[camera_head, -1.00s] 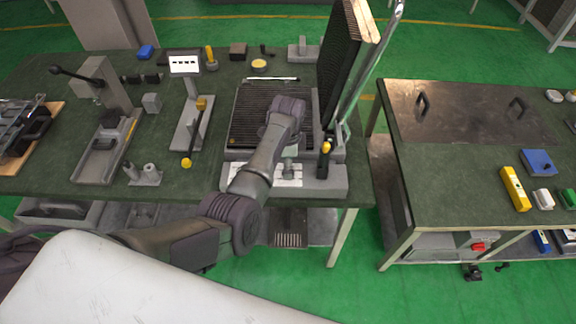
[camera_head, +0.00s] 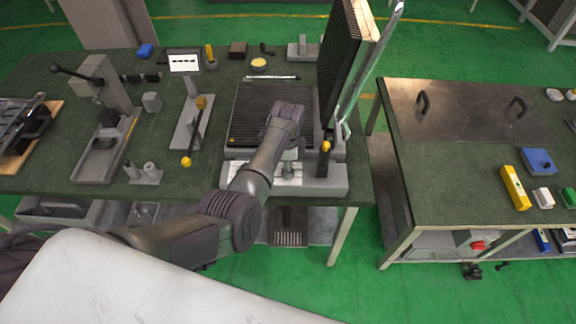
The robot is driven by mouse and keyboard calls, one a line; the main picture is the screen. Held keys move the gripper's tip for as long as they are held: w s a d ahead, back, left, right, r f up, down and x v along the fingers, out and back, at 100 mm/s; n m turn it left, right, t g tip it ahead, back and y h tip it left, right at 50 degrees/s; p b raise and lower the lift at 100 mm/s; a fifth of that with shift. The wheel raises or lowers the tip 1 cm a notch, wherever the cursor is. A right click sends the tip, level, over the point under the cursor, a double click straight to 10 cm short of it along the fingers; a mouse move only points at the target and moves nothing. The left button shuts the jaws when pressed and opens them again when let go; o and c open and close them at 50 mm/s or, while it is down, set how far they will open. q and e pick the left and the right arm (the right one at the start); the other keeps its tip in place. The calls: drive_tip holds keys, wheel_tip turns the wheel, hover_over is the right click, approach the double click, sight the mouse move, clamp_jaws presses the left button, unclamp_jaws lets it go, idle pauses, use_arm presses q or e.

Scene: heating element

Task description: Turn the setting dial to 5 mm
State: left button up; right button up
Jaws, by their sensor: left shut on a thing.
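The heating-element machine stands on the green-topped table, with a dark ribbed bed (camera_head: 262,105) and a tall raised ribbed plate (camera_head: 345,60) at its right. Along its front runs a grey base (camera_head: 325,180) with a white scale panel (camera_head: 262,172). My left gripper (camera_head: 289,160) reaches down over the front of this panel and is shut on the setting dial, which is mostly hidden by the wrist and fingers. The dial's reading cannot be made out. My right gripper is not in view.
A black lever with a yellow knob (camera_head: 326,147) stands just right of the gripper. A second lever with a yellow knob (camera_head: 187,161) is to the left. A side table (camera_head: 450,160) stands right, across a gap.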

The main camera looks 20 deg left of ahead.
use_arm(q)
drive_tip(key=n+p, duration=0.2)
drive_tip(key=n, duration=0.2)
drive_tip(key=shift+a+r+n, duration=0.1)
drive_tip(key=shift+n, duration=0.2)
drive_tip(key=n+p, duration=0.1)
drive_tip(key=n, duration=0.1)
drive_tip(key=shift+n, duration=0.3)
drive_tip(key=n, duration=0.3)
drive_tip(key=shift+n+p, duration=0.3)
drive_tip(key=shift+n, duration=0.1)
drive_tip(key=n, duration=0.6)
drive_tip(key=shift+p, duration=0.35)
drive_tip(key=n, duration=0.3)
drive_tip(key=shift+n, duration=1.9)
